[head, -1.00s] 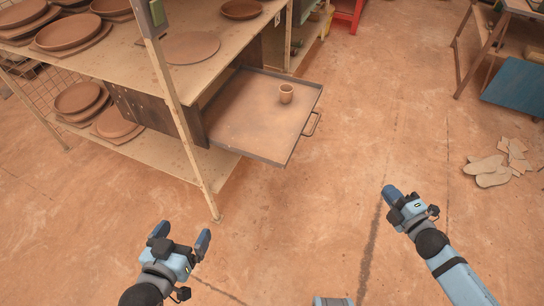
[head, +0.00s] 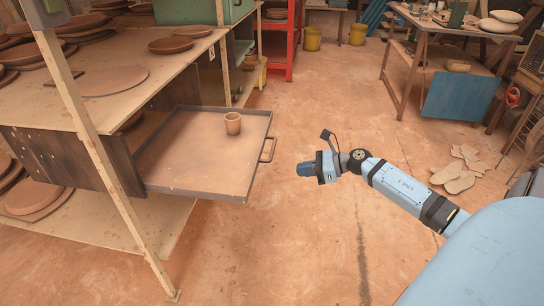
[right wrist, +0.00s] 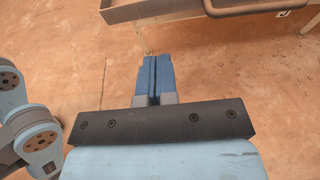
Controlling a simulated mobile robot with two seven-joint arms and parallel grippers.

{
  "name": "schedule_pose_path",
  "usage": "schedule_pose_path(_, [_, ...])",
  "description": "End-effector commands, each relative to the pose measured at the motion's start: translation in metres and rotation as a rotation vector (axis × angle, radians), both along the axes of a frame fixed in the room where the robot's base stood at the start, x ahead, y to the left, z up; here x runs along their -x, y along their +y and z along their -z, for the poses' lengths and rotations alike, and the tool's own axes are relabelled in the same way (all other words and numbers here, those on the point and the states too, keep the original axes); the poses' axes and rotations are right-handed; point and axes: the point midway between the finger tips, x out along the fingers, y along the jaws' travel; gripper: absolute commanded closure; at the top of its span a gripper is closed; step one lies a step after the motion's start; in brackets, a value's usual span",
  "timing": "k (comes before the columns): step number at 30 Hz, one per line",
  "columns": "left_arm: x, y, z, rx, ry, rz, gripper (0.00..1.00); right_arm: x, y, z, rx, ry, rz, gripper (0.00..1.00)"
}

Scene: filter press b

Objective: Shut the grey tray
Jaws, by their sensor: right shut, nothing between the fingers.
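The grey tray (head: 205,180) is pulled out of its dark housing under the shelf and sticks out to the right. A small brown cup (head: 233,123) stands upright on it. The tray's handle (head: 268,150) is on its right edge. My right gripper (head: 301,170) is shut and empty, to the right of the handle and apart from it. In the right wrist view the shut blue fingers (right wrist: 153,75) point toward the tray's edge (right wrist: 150,10) and handle (right wrist: 245,8), with a gap of floor between. My left gripper is not in the head view.
The wooden shelf (head: 110,85) with clay plates stands at the left, its post (head: 95,150) in front. A workbench (head: 445,45) stands at the back right, with broken flat pieces (head: 458,170) on the floor. The floor between is clear.

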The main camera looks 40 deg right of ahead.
Motion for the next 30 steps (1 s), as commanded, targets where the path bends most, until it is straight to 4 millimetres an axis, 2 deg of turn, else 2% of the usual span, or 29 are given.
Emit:
schedule_pose_path(12, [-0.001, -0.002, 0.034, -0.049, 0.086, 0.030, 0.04, -0.062, 0.053, 0.026, -0.007, -0.004, 0.002, 1.00])
schedule_pose_path(18, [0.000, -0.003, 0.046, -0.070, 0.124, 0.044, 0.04, -0.086, 0.073, 0.028, -0.006, -0.003, 0.002, 1.00])
schedule_pose_path(24, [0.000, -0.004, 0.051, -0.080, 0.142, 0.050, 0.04, -0.096, 0.082, 0.027, -0.005, -0.001, 0.002, 1.00])
schedule_pose_path(30, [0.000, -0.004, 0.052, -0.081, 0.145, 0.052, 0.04, -0.097, 0.083, 0.026, -0.005, 0.000, 0.002, 1.00])
